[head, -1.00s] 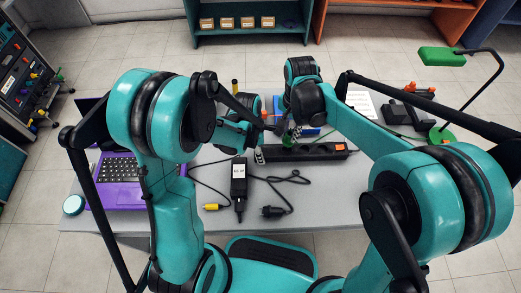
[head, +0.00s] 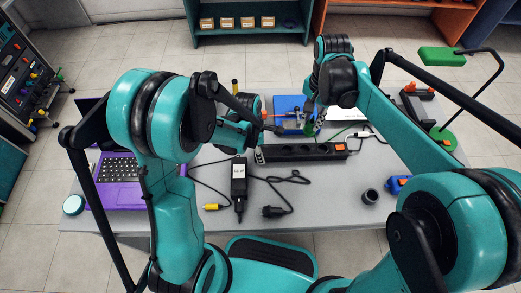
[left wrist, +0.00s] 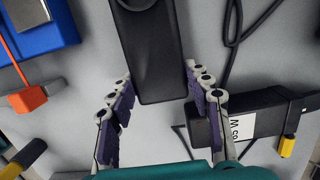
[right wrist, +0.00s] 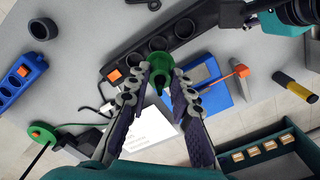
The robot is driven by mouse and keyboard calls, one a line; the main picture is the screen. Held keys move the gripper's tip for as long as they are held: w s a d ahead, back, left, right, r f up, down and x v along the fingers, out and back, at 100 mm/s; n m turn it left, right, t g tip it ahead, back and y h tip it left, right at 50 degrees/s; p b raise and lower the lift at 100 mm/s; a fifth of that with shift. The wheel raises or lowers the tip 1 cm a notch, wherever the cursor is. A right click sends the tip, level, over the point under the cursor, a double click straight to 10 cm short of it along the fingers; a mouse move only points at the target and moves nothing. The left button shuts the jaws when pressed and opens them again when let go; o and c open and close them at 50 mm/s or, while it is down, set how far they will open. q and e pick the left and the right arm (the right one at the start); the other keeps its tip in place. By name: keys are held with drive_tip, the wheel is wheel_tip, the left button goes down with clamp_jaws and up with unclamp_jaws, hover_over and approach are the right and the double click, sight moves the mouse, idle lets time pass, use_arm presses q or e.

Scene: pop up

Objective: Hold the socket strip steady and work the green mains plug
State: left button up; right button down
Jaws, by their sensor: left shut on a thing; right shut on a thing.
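The black socket strip (head: 315,152) lies across the middle of the table, with an orange switch at its right end. My left gripper (head: 262,138) is shut on its left end; in the left wrist view the strip's end (left wrist: 152,50) sits between the purple-padded fingers. My right gripper (head: 310,128) is shut on the green plug (right wrist: 160,68), which shows between its fingertips in the right wrist view. The plug appears raised off the strip, whose visible sockets look empty. The plug's pins are hidden from view.
A black power brick (head: 239,180) and a black plug (head: 272,211) with cable lie in front of the strip. A blue box (head: 288,104) stands behind.

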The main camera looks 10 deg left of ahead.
use_arm(q)
drive_tip(key=o, duration=1.6)
drive_tip(key=shift+o, duration=0.2)
wheel_tip(320, 180, up, 12)
drive_tip(key=a, duration=0.1)
drive_tip(key=shift+s+a, duration=0.25)
drive_tip(key=shift+a, duration=0.1)
drive_tip(key=shift+f, duration=0.1)
